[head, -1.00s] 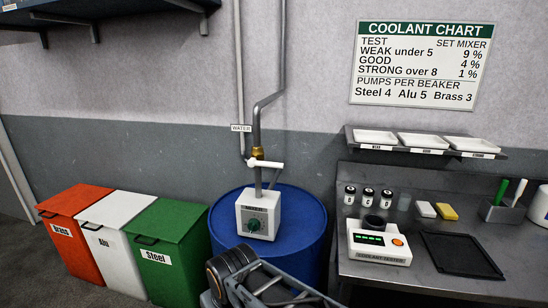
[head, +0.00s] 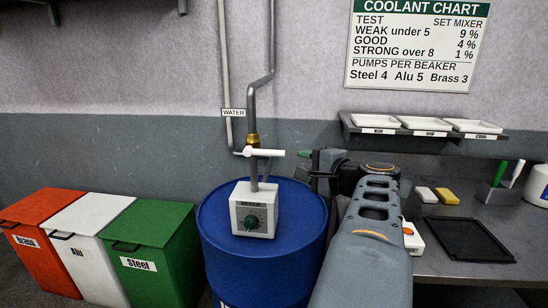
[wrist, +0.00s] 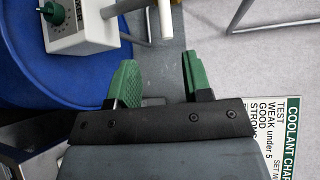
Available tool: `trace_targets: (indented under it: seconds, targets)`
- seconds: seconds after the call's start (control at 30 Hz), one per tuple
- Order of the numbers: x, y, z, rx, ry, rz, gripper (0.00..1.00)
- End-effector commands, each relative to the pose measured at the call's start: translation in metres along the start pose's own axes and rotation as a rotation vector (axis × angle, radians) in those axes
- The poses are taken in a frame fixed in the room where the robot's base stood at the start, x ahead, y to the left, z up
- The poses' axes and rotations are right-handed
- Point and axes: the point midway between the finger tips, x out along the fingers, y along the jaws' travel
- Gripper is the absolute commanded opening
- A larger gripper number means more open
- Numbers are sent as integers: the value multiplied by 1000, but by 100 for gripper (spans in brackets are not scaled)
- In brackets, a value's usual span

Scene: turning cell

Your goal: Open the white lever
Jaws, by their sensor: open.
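The white lever (head: 265,152) sits at the brass valve (head: 253,140) on the grey water pipe, above the mixer box. It lies about level and points right. In the wrist view a white bar that looks like the lever (wrist: 166,18) is at the top, ahead of the gap between my fingers. My gripper (head: 306,166) is just right of the lever's free end, apart from it. In the wrist view my gripper (wrist: 160,64) has its two green fingers spread, with nothing between them. In the head view my arm partly hides the fingers.
The mixer box (head: 253,210) with a green knob stands on the blue drum (head: 220,250), below the lever. A steel bench (head: 460,235) and a tray shelf (head: 425,135) are at right. Red, white and green bins (head: 150,250) stand at left. The wall is close behind the pipe.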

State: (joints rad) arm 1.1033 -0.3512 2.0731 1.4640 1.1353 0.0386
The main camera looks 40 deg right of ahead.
Motion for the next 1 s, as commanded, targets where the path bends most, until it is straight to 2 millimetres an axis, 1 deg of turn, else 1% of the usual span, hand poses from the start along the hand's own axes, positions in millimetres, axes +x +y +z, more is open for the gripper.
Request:
trace_targets:
  seconds: [0.07, 0.17, 0.4, 0.6, 0.8, 1.0]
  targets:
    - [4, -4, -5, 10, 9, -19, 45]
    - [17, -6, -5, 13, 9, -25, 45]
    - [65, -7, -5, 14, 8, -23, 45]
    - [99, -8, -6, 11, 9, -22, 45]
    - [121, -8, -7, 10, 12, -23, 45]
    - [130, -8, -7, 11, 14, -23, 45]
